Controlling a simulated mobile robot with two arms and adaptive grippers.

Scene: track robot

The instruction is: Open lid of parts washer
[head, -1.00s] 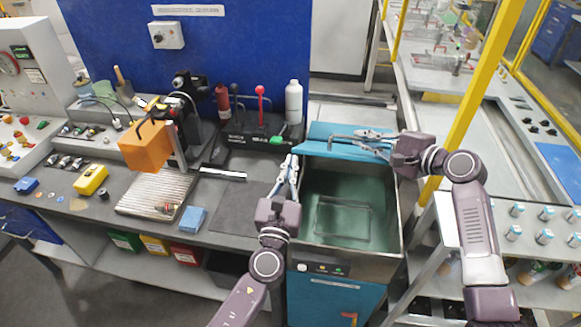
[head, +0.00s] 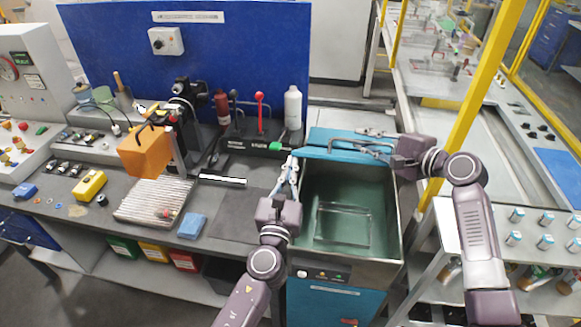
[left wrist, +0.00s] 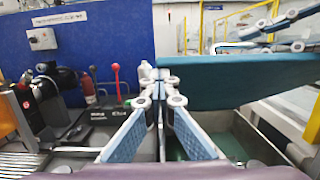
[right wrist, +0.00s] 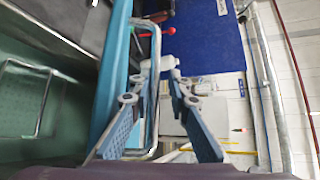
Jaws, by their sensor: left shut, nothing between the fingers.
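The parts washer (head: 345,275) is a teal cabinet with an open green basin (head: 325,185) and a wire basket (head: 343,222). Its teal lid (head: 322,152) stands raised at the back, nearly edge-on in the head view; it shows as a broad panel in the left wrist view (left wrist: 230,85). A metal bar handle (head: 345,137) runs along it. My right gripper (head: 368,143) is at the lid's right side, its fingers beside the handle; whether they grip it is unclear. My left gripper (head: 292,165) is shut and empty at the basin's left edge.
A bench on the left holds an orange block (head: 145,152), a ribbed plate (head: 155,200), a blue block (head: 192,226) and a white bottle (head: 292,107). A yellow post (head: 480,85) and a shelf with cans (head: 515,232) stand close on the right.

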